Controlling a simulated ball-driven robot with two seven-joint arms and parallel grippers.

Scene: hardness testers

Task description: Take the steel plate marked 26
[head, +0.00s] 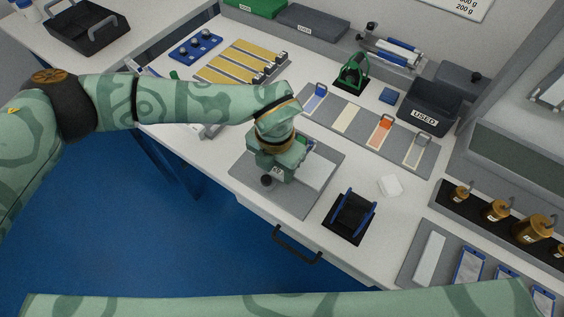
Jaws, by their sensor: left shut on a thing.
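My left gripper (272,177) is over the grey mat (243,190) on the white bench, pointing down. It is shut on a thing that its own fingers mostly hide. A pale steel-coloured plate (319,172) shows beside the fingers, over the right part of the mat, and seems to be what is held. A small pale label shows by the fingers, but its number is too small to read. I cannot tell whether the plate touches the mat. My right gripper is out of view.
Behind the mat is a grey tray (343,141) of coloured, handled plates. A black stand with blue sides (350,215) and a white block (390,186) are to the right. A USED bin (425,118) stands at the back right. Brass weights (497,211) stand far right.

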